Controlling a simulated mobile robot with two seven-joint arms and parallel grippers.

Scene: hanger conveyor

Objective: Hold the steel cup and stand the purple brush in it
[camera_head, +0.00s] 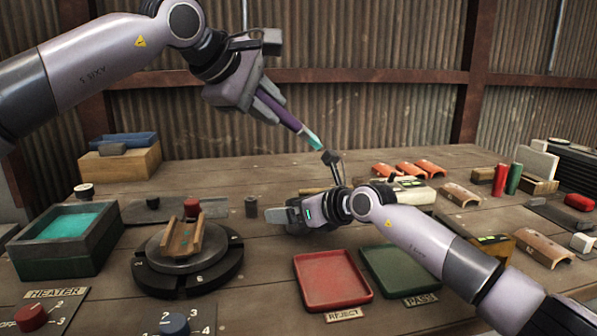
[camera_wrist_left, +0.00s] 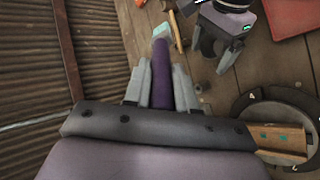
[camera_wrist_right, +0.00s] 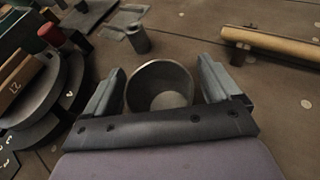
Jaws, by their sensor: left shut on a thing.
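The purple brush (camera_head: 289,120) is held in my left gripper (camera_head: 274,106), high above the table. It slants down to the right, with its pale teal tip lowest. In the left wrist view the purple handle (camera_wrist_left: 161,72) sits between the closed fingers. The steel cup (camera_wrist_right: 160,86) stands upright on the table in the right wrist view, and its inside looks empty. My right gripper (camera_wrist_right: 160,90) is open around it, one finger on each side, with visible gaps. In the head view my right gripper (camera_head: 279,214) is low over the table and hides the cup.
A small dark cylinder (camera_head: 251,206) and a turntable (camera_head: 187,262) are left of my right gripper. A wooden rod (camera_wrist_right: 270,43) lies beyond it. A red tray (camera_head: 332,280) and a green tray (camera_head: 400,272) lie in front.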

